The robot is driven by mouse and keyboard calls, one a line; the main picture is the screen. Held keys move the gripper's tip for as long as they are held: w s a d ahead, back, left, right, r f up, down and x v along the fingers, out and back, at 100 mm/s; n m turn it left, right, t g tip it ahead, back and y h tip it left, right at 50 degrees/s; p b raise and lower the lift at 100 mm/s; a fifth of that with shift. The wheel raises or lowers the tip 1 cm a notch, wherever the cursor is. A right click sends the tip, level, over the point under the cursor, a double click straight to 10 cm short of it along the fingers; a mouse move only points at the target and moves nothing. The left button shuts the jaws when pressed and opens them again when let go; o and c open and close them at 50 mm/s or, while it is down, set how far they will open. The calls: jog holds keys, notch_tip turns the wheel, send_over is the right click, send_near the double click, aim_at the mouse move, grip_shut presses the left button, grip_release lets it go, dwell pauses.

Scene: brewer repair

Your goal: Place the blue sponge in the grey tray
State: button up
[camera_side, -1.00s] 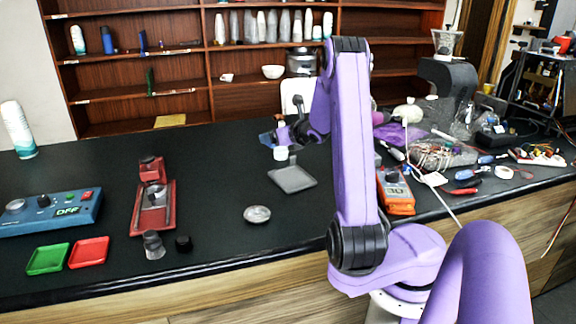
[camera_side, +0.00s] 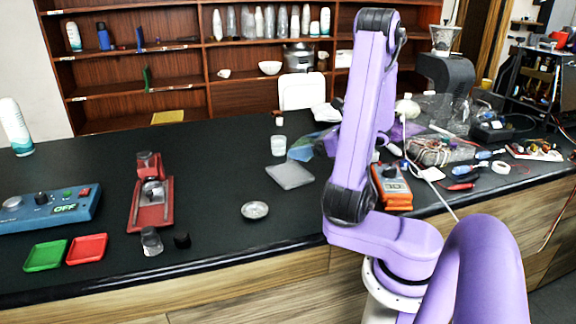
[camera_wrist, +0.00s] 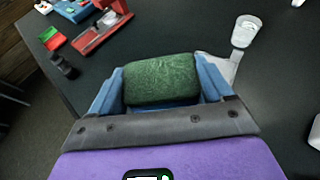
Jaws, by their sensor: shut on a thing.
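In the wrist view my gripper (camera_wrist: 162,82) is shut on a sponge (camera_wrist: 160,78), held between its two blue fingers. The face I see is green and rough, with a thin blue strip along its lower edge. The grey tray (camera_side: 290,175) lies flat on the dark counter in the side view, with nothing seen in it. Part of the tray (camera_wrist: 222,66) shows in the wrist view, right of the sponge and partly hidden by the finger.
A clear cup (camera_side: 278,145) stands behind the tray. A metal dish (camera_side: 255,210) lies in front of it. A red device (camera_side: 151,195) and green and red dishes (camera_side: 45,256) are at left. An orange meter (camera_side: 392,187) and cluttered cables are at right.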

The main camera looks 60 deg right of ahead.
jog(key=w+d+f, duration=0.4)
jog(key=w+d, duration=0.1)
jog(key=w, duration=0.2)
send_over(282, 176)
jog(key=f, duration=0.4)
jog(key=shift+s+a+f, duration=0.3)
jog(key=shift+s+f, duration=0.05)
jog(key=shift+f, duration=0.05)
jog(key=shift+w+d+f, duration=0.15)
jog(key=shift+w+f, duration=0.1)
jog(key=shift+f, duration=0.1)
jog(key=shift+w+d+f, duration=0.1)
jog(key=shift+f, duration=1.65)
jog(key=shift+f, duration=0.2)
jog(key=o, duration=0.9)
jog(key=shift+r, duration=0.1)
